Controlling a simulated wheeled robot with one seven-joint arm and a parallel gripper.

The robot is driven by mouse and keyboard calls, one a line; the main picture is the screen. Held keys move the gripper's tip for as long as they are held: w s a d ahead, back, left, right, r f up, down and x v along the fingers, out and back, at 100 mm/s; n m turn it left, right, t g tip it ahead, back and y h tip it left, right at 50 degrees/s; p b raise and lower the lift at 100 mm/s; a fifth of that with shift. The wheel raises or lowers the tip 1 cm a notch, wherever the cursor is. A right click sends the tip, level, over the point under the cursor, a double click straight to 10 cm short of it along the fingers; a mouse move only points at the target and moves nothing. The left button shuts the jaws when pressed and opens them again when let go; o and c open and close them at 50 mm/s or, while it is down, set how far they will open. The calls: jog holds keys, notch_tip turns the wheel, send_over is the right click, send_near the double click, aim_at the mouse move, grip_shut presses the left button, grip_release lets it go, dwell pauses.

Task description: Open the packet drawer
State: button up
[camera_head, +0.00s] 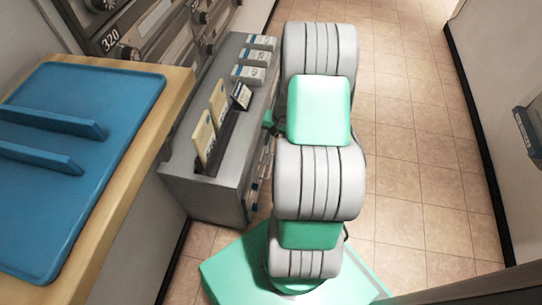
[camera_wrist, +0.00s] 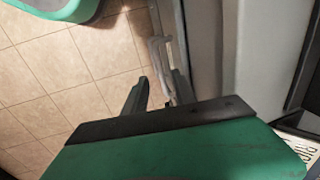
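A grey cabinet (camera_head: 205,190) stands left of my arm in the head view, its front facing right and partly hidden by the arm. Pale handles (camera_head: 254,190) show on that front; I cannot tell which drawer is the packet drawer. In the wrist view a pale bar handle (camera_wrist: 159,55) stands out from a grey front (camera_wrist: 203,40). My gripper (camera_wrist: 160,82) has its two dark fingers apart, with the handle's near end in or just beyond the gap between them. Contact cannot be made out.
Packets (camera_head: 217,108) in a dark rack and several small boxes (camera_head: 254,57) are on the cabinet top. A wooden counter with a blue tray (camera_head: 75,190) is at left, mailboxes (camera_head: 130,35) behind. Tiled floor (camera_head: 410,130) is clear at right, up to a wall.

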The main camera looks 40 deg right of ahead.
aim_at(270, 153)
jog(key=f, duration=0.2)
jog(key=f+b, duration=0.1)
jog(key=f, duration=0.1)
jog(key=f+b, duration=0.1)
jog(key=f, duration=0.1)
jog(key=shift+w+a, duration=0.4)
jog(key=shift+c, duration=0.3)
grip_shut()
dwell(0.5)
